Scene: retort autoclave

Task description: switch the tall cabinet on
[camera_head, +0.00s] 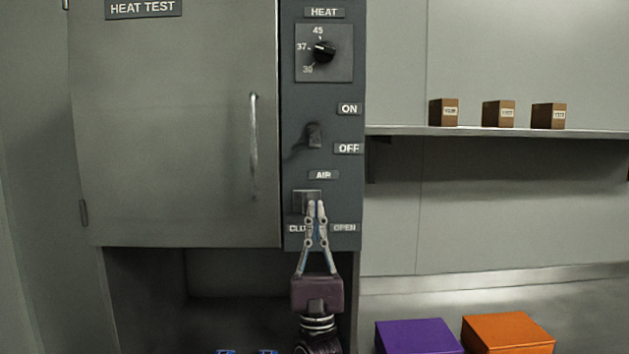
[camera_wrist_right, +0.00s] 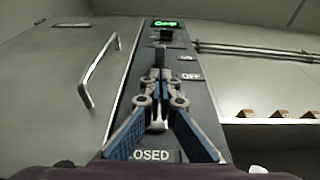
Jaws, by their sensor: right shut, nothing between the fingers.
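The tall grey cabinet (camera_head: 180,130) labelled HEAT TEST has a dark control panel (camera_head: 292,100) on its right side. My right gripper (camera_head: 316,203) is shut and empty, pointing up in front of the AIR control (camera_head: 301,201), below the switch. In the right wrist view its fingertips (camera_wrist_right: 160,72) overlap the middle of the panel and partly hide it. Small blue parts, probably of my left gripper, show at the head view's bottom edge.
A black HEAT dial (camera_head: 323,52) is above the switch. The cabinet door has a vertical handle (camera_head: 253,147) left of the panel. A shelf (camera_head: 500,132) with brown boxes is at right. A purple box (camera_head: 418,337) and an orange box (camera_head: 508,334) are lower right.

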